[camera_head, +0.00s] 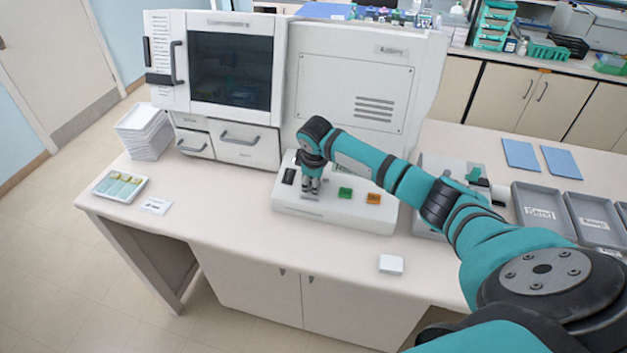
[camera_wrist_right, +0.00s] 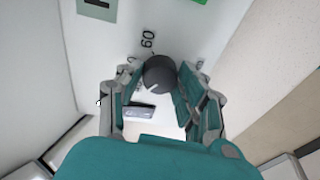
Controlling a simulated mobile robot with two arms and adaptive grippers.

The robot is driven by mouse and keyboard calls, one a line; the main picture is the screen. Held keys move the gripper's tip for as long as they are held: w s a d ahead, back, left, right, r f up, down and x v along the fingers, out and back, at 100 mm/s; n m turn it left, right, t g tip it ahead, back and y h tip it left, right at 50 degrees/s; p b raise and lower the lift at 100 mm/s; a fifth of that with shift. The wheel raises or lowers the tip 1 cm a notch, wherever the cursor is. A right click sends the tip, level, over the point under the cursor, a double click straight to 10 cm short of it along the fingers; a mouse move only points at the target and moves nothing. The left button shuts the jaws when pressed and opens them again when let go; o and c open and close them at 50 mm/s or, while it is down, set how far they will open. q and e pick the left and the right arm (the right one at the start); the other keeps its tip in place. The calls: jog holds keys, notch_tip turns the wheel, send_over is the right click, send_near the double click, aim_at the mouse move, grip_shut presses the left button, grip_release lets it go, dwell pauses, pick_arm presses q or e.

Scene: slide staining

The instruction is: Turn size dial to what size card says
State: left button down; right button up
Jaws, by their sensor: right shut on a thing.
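The dark round size dial (camera_wrist_right: 160,76) sits between the fingers of my right gripper (camera_wrist_right: 160,84) in the right wrist view. The fingers are shut on its sides. A light pointer line on the dial points to the lower left in that view. A sideways "60" is printed just above it; other marks are partly hidden by the fingers. In the head view my right gripper (camera_head: 311,188) points down onto the white control panel (camera_head: 330,212), hiding the dial. A small white card (camera_head: 156,205) with unreadable print lies on the left of the table. My left gripper is not seen.
The panel also has a green button (camera_head: 345,193), an orange button (camera_head: 374,198) and a dark display (camera_head: 289,176). A large white machine (camera_head: 355,90) stands behind. A slide tray (camera_head: 120,186) lies at left, a white square block (camera_head: 391,263) in front and grey trays (camera_head: 543,212) at right.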

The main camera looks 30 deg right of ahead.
jog(key=shift+r, duration=0.1)
jog(key=o, duration=1.1)
jog(key=shift+o, duration=0.2)
jog(key=v, duration=1.2)
